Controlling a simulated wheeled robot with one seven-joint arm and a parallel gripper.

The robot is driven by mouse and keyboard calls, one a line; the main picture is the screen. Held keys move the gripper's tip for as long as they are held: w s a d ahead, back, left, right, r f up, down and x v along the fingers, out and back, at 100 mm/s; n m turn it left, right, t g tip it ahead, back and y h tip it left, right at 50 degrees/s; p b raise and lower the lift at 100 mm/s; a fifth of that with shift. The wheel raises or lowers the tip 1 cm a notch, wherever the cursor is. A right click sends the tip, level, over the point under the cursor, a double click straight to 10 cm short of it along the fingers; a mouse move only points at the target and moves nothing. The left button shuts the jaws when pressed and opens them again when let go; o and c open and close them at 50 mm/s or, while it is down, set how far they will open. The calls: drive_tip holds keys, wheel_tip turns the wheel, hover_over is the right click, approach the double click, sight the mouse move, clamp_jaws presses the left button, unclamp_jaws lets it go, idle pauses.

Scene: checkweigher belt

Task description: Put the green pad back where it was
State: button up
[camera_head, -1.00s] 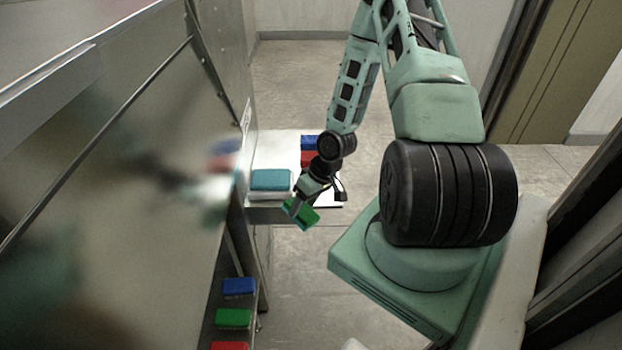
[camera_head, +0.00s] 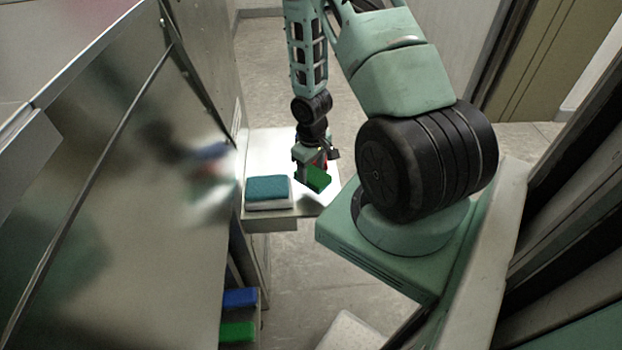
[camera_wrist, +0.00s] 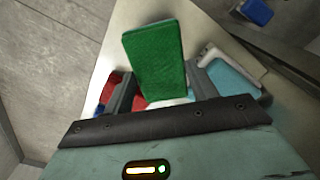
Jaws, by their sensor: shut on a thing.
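The green pad (camera_head: 319,179) is held in my gripper (camera_head: 309,172), tilted, over the right part of the white shelf. In the wrist view the green pad (camera_wrist: 156,60) stands up between the two fingers of my gripper (camera_wrist: 160,92), which are shut on it. Another green pad (camera_head: 238,332) lies on a low ledge at the bottom left. I cannot tell from these frames where the held pad was before.
A teal-topped pad with a white lower layer (camera_head: 268,190) lies on the white shelf (camera_head: 270,148). Red things (camera_wrist: 112,86) show behind the fingers. A blue pad (camera_head: 240,298) lies on the low ledge. A shiny metal panel (camera_head: 110,190) rises at left.

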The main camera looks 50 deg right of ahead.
sight(312, 173)
drive_tip(key=shift+f+p, duration=0.6)
drive_tip(key=shift+f, duration=1.85)
drive_tip(key=o, duration=0.9)
wheel_tip(312, 173, up, 12)
drive_tip(key=shift+r+b, duration=0.1)
drive_tip(key=shift+b, duration=1.15)
